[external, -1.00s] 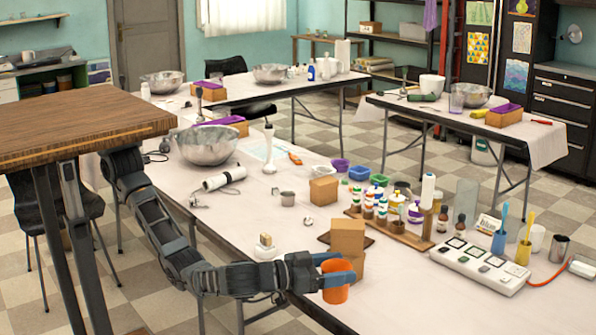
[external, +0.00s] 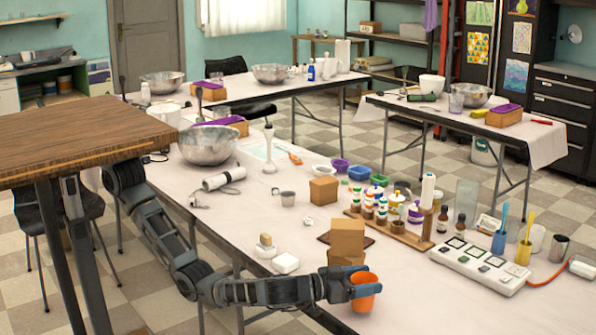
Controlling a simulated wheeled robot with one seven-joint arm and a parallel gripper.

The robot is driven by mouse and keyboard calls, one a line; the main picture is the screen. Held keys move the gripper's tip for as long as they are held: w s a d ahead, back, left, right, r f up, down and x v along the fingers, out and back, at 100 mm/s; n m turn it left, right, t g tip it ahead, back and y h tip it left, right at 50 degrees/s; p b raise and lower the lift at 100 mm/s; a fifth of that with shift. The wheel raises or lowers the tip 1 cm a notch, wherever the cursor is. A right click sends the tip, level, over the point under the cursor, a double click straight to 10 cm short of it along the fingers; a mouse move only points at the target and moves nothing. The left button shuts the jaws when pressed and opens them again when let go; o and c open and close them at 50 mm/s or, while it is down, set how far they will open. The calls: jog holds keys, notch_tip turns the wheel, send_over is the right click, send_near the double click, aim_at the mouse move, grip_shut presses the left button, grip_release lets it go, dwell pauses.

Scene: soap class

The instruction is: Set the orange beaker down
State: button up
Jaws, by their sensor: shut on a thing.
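The orange beaker (external: 366,292) is near the front edge of the long white-covered table (external: 420,312), in front of a stack of brown boxes (external: 347,240). My gripper (external: 352,283) is shut on the beaker, with blue-grey fingers at its upper left side. The beaker looks upright, with its open rim up. I cannot tell whether its base touches the tabletop.
Right of the beaker, the white tabletop is clear up to a white control panel (external: 478,266). A wooden rack of small bottles (external: 383,210) stands behind. A brown wooden tabletop (external: 85,135) is at left.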

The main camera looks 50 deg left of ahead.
jog(key=shift+f, duration=0.75)
jog(key=shift+f+b, duration=0.25)
jog(key=shift+b, duration=0.2)
jog(key=o, duration=1.1)
jog(key=shift+r, duration=0.1)
jog(key=shift+r+p, duration=0.1)
jog(key=shift+p, duration=0.5)
jog(key=v, duration=0.2)
jog(key=p+v, duration=0.1)
jog(key=v, duration=0.2)
jog(key=p+v, duration=0.1)
jog(key=v, duration=0.1)
jog(key=shift+s+d+f, duration=0.15)
jog(key=shift+s+f, duration=0.1)
jog(key=shift+s, duration=0.25)
